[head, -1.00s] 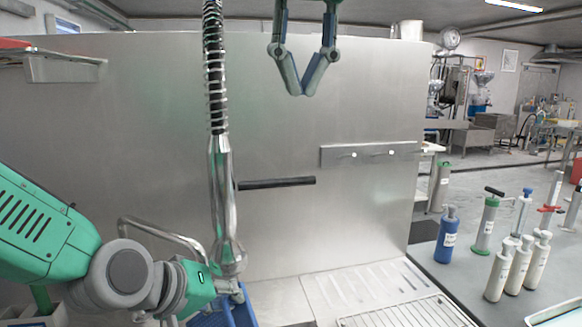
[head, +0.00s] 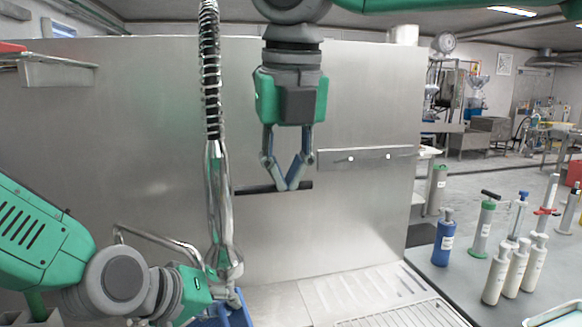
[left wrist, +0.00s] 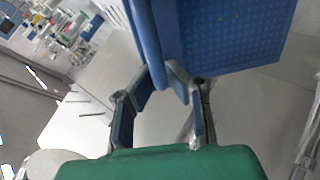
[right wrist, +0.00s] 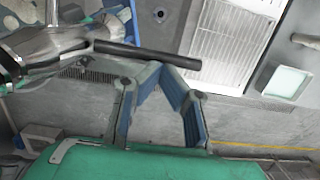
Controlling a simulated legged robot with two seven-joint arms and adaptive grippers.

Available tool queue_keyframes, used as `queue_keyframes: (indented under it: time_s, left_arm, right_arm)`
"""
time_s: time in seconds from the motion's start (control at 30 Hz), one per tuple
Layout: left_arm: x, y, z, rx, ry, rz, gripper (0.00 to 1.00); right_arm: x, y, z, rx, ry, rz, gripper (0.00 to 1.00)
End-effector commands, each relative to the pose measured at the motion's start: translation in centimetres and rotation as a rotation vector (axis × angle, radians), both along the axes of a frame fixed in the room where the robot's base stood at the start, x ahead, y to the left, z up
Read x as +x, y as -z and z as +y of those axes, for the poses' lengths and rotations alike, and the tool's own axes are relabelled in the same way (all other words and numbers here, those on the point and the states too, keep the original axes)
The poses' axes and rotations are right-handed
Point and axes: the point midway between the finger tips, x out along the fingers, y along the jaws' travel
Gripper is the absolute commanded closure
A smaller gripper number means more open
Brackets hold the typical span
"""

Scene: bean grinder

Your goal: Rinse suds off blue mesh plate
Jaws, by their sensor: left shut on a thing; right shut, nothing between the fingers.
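The blue mesh plate (head: 238,314) shows in part at the bottom of the head view. In the left wrist view its perforated blue surface (left wrist: 235,35) fills the top. My left gripper (left wrist: 178,80) is shut on its edge. Suds cannot be made out clearly. The metal sprayer (head: 220,200) hangs from a spring hose above the plate, with a black bar handle (head: 255,190) reaching right. My right gripper (head: 290,188) is shut and empty, its tips at the handle. In the right wrist view the handle (right wrist: 125,50) lies just beyond the tips; contact cannot be told.
A steel back panel (head: 370,100) stands behind. A ribbed drainboard (head: 365,290) and a wire rack (head: 410,315) lie at the lower right. A blue bottle (head: 445,235) and several white bottles stand on the right counter.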

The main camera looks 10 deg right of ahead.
Motion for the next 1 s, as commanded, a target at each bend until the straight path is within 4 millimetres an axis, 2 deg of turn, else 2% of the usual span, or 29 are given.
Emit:
queue_keyframes:
  time_s: [0.37,0.63,1.0]
  left_arm:
    - [0.0,-0.1,0.0,0.000,0.000,-0.001,1.00]
    - [0.1,0.0,0.0,0.000,0.000,0.000,1.00]
    - [0.0,-0.1,0.0,-0.001,0.000,-0.001,1.00]
  right_arm:
    - [0.2,0.2,-0.1,0.008,-0.001,0.000,1.00]
    - [0.9,1.5,-0.3,0.139,0.000,0.000,1.00]
    - [0.7,1.5,-0.2,0.149,-0.001,0.000,1.00]
